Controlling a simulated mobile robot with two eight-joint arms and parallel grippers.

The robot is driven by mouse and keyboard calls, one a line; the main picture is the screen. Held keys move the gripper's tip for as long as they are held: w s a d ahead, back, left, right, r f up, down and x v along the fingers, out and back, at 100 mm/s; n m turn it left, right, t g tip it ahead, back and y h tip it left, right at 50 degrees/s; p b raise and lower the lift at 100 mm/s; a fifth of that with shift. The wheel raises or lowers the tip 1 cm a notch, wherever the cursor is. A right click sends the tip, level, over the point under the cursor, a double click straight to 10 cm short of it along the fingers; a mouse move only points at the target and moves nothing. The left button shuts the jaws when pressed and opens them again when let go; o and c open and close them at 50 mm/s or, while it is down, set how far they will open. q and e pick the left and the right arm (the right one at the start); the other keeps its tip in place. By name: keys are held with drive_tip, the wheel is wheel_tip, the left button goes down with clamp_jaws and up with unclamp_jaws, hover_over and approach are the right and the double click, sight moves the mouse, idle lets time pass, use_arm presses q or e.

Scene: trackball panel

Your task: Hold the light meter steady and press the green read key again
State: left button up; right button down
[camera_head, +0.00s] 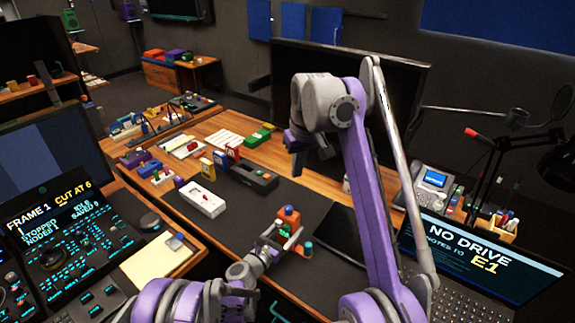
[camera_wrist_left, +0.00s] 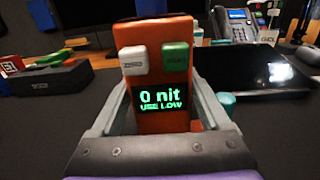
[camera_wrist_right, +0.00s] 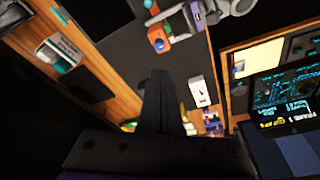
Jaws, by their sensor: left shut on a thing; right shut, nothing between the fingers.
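The light meter (camera_wrist_left: 160,75) is an orange block with a white key (camera_wrist_left: 133,60), a green key (camera_wrist_left: 175,56) and a dark screen (camera_wrist_left: 160,101) reading "0 nit" and "USE LOW" in green. It also shows small in the head view (camera_head: 288,217), above the dark mat. My left gripper (camera_head: 285,236) is shut on it, one finger at each side, and it looks upright. My right gripper (camera_head: 296,148) is shut and empty, raised beyond the meter in the head view. In the right wrist view its dark fingers (camera_wrist_right: 158,95) are together, apart from the meter (camera_wrist_right: 157,38).
The mat (camera_head: 290,190) between is mostly clear.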

drive_tip(key=shift+w, duration=0.1)
drive_tip(key=n+t, duration=0.2)
hover_over(287, 228)
wheel_tip(287, 228, down, 6)
drive_tip(key=s+f+n+t, duration=0.2)
drive_tip(key=s+f+n, duration=0.1)
drive_tip(key=s+f, duration=0.4)
drive_tip(key=shift+s+a+f+t+h, duration=0.3)
drive_tip(key=shift+s+a+f+t, duration=0.15)
drive_tip(key=shift+s, duration=0.25)
drive_tip(key=x, duration=1)
